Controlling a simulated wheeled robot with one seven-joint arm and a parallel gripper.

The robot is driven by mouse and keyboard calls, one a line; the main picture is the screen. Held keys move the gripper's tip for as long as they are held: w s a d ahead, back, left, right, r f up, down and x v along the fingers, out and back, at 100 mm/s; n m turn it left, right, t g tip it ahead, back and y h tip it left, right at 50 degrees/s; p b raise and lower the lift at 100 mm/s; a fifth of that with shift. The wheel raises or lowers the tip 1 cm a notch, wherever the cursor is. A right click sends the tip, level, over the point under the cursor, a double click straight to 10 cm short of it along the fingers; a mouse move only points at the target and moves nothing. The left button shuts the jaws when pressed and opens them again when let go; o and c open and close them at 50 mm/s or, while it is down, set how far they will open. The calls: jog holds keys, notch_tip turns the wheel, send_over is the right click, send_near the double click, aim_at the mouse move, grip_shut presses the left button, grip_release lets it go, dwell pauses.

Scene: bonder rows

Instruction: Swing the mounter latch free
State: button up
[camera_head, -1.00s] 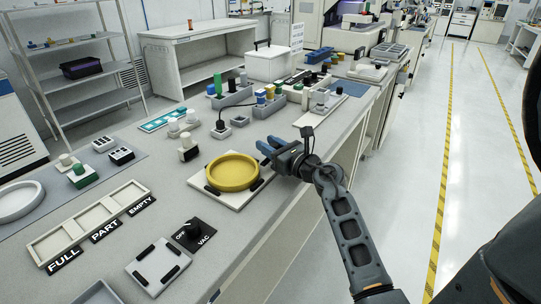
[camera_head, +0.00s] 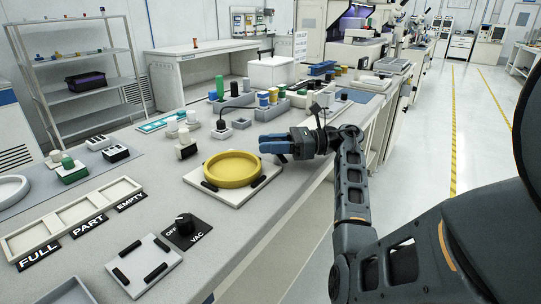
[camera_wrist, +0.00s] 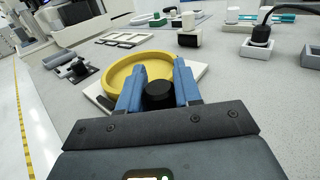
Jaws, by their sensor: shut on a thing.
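The mounter is a yellow round ring (camera_head: 234,181) on a white square plate (camera_head: 203,182) with black pads, on the grey bench. My gripper (camera_head: 265,143) is at its far right edge, fingers pointing left. In the wrist view my blue fingertips (camera_wrist: 158,88) are closed around a short black knob (camera_wrist: 159,95), which I take to be the latch. The yellow ring (camera_wrist: 117,75) lies just beyond it. The knob is hidden behind my fingers in the head view, and its lower part is hidden in the wrist view.
A black VAC knob panel (camera_head: 186,232) and a white plate with black pads (camera_head: 144,263) are in front. A labelled three-part tray (camera_head: 70,217) lies at left. Several fixtures with coloured knobs stand behind my gripper. The aisle at right is clear.

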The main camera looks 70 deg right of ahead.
jog(key=n+g+y+b, duration=0.2)
jog(key=y+b, duration=0.1)
jog(key=shift+a+f, duration=0.15)
jog(key=shift+f, duration=0.1)
jog(key=shift+s+n+g+y+b, duration=0.1)
jog(key=shift+n+g+y+b, duration=0.2)
jog(key=shift+n+y+b, duration=0.25)
jog(key=shift+a+r, duration=0.1)
jog(key=shift+r, duration=0.05)
jog(key=o, duration=1)
jog(key=shift+c, duration=0.2)
jog(key=shift+b+v, duration=0.85)
jog(key=shift+v, duration=3.05)
